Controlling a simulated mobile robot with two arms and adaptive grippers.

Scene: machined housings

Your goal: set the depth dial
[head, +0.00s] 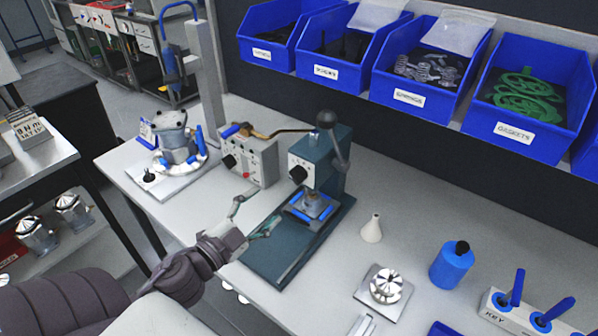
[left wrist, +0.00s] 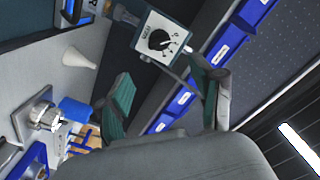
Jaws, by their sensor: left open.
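The depth dial appears to be the black round knob (head: 298,174) on the front of the teal press (head: 325,160). In the left wrist view a black dial (left wrist: 159,40) with a pointer sits on a white marked plate; its lettering is too small to read surely. My left gripper (head: 255,214) is open and empty, in front of and lower left of the knob in the head view, apart from it. In the left wrist view the two green-padded fingers of the left gripper (left wrist: 160,72) are spread, with the dial beyond them. My right gripper is not in view.
A grey control box (head: 250,160) with knobs stands left of the press. The press lever with a dark ball (head: 328,119) rises above it. A white cone (head: 372,229), a blue bottle (head: 451,265) and a machined part (head: 386,285) stand right. Blue bins (head: 530,143) hang behind.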

